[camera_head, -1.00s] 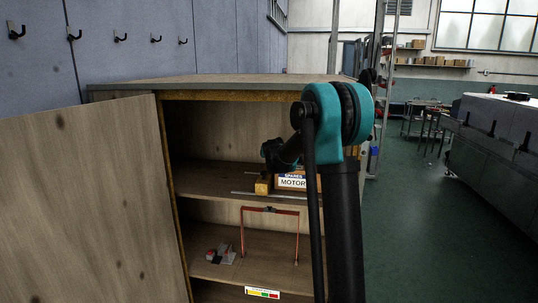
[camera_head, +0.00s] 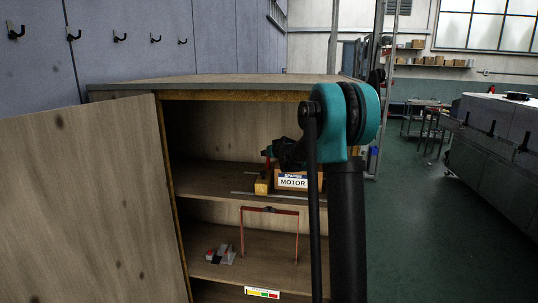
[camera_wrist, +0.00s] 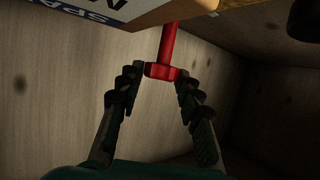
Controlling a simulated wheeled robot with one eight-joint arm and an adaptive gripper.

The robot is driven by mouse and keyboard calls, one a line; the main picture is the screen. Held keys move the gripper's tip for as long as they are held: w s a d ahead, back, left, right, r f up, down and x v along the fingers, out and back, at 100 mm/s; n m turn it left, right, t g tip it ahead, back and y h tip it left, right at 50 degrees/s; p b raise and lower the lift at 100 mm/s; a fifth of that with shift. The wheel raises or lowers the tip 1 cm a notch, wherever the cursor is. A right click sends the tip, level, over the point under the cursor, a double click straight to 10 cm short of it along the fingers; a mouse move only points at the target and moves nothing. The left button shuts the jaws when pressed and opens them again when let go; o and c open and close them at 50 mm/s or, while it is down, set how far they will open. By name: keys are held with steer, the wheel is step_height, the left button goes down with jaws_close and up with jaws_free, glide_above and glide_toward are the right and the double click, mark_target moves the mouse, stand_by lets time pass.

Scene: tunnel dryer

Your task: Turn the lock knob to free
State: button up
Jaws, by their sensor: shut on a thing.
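A red T-shaped knob (camera_wrist: 162,70) sticks out on a red stem beside a wooden box (camera_wrist: 150,18) with a white and blue label in the wrist view. My gripper (camera_wrist: 162,76) has its two dark fingers closed on the knob's crossbar, one at each end. In the head view my gripper (camera_head: 288,152) is inside the open cabinet, just above the box labelled SPARES MOTOR (camera_head: 292,182). There my arm's wrist hides most of the knob.
The cabinet door (camera_head: 80,200) stands open at the left. The lower shelf (camera_head: 265,245) holds a red frame (camera_head: 243,232) and a small grey and red object (camera_head: 221,254). The cabinet's right side is behind my arm.

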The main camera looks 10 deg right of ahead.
steer(key=shift+d+n+g+y, duration=0.2)
steer(key=shift+n+g+y, duration=0.2)
steer(key=shift+n+y, duration=0.7)
steer(key=shift+n+g+y, duration=0.4)
steer(key=shift+n+y, duration=0.3)
steer(key=shift+y, duration=0.1)
steer(key=o, duration=1.2)
steer(key=shift+w, duration=0.1)
steer(key=shift+c, duration=0.2)
steer(key=v, duration=1.2)
steer(key=shift+f, duration=0.1)
